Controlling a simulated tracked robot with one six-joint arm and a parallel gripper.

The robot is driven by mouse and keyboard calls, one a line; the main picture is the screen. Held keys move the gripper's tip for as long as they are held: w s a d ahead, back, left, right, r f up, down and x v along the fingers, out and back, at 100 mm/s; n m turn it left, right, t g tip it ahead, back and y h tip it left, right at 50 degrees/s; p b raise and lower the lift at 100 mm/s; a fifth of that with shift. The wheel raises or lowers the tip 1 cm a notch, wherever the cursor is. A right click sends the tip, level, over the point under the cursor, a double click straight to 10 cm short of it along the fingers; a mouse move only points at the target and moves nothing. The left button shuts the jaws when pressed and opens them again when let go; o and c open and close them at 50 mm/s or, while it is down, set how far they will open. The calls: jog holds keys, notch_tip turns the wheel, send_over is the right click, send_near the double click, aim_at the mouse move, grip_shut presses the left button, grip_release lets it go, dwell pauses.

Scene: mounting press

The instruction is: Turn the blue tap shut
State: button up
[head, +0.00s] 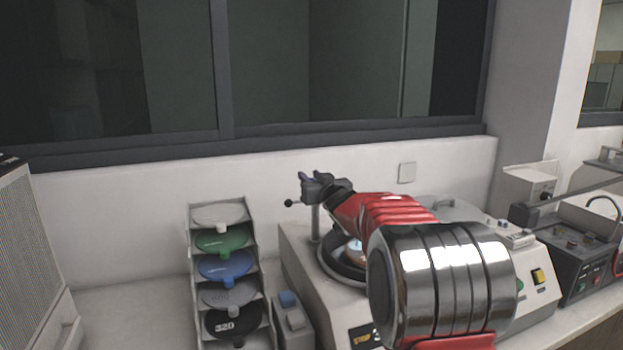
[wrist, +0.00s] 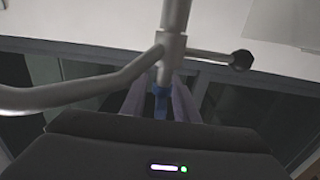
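The blue tap (wrist: 160,104) shows in the wrist view as a narrow blue piece below a grey metal pipe joint. My gripper (wrist: 158,88) has one finger on each side of it; the fingers stand apart, with thin gaps seeming to show beside the blue piece. Firm contact cannot be made out. In the head view my gripper (head: 318,184) is at the top of a grey upright post (head: 315,222), in front of the white wall. The tap is hidden there behind the gripper.
A black-knobbed rod (wrist: 240,60) and a bent pipe (wrist: 85,92) stick out beside the gripper. A grinding machine (head: 305,270) stands under my arm. A rack (head: 196,290) of coloured discs is to its left. A control box (head: 572,262) stands at the right.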

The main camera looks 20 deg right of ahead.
grip_shut()
dwell(0.5)
